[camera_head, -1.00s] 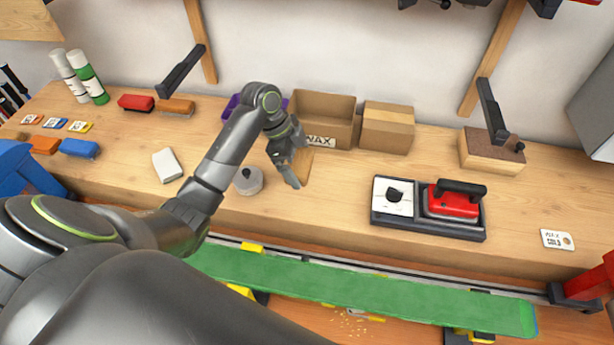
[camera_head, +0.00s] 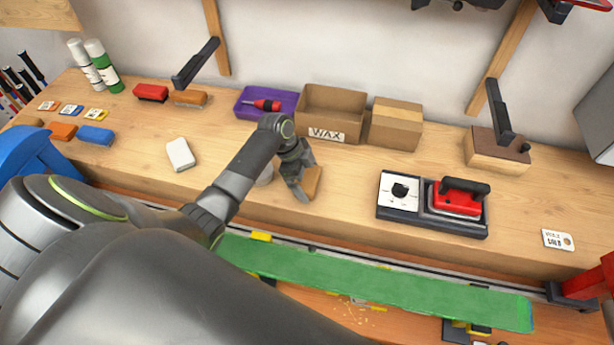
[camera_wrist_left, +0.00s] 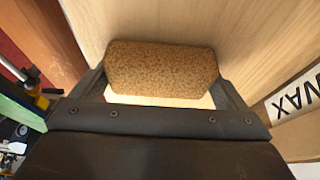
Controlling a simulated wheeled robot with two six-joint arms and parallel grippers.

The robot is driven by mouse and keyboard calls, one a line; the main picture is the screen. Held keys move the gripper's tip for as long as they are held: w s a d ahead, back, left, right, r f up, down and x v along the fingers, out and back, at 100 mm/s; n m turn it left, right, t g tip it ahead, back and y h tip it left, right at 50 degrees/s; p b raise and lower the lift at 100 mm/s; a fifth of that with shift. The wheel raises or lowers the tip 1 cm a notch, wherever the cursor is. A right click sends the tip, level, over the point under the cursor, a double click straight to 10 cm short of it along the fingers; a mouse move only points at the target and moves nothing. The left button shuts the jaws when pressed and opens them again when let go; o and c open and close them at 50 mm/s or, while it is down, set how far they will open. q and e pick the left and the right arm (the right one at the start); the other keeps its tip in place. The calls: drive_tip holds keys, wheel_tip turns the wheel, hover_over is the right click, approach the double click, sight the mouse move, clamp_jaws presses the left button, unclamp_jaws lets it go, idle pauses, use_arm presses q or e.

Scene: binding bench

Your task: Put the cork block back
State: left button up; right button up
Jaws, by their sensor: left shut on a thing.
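The cork block (camera_head: 313,182) is a small brown speckled block. My left gripper (camera_head: 303,186) is shut on it, above the bench near its front edge. In the left wrist view the cork block (camera_wrist_left: 160,69) spans between the two fingers, with pale bench wood behind it. My right gripper is not in the head view.
An open cardboard box marked WAX (camera_head: 330,112) stands behind the gripper, with a closed box (camera_head: 396,124) beside it. A purple tray (camera_head: 285,99) holds a red-handled tool. A red iron (camera_head: 458,198) sits right.

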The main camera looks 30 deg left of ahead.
use_arm(q)
drive_tip(key=shift+f, duration=0.2)
drive_tip(key=o, duration=0.6)
drive_tip(key=shift+r, duration=0.2)
drive_tip(key=shift+b+v, duration=1.75)
drive_tip(key=shift+v, duration=4.3)
drive_tip(key=shift+f, duration=0.1)
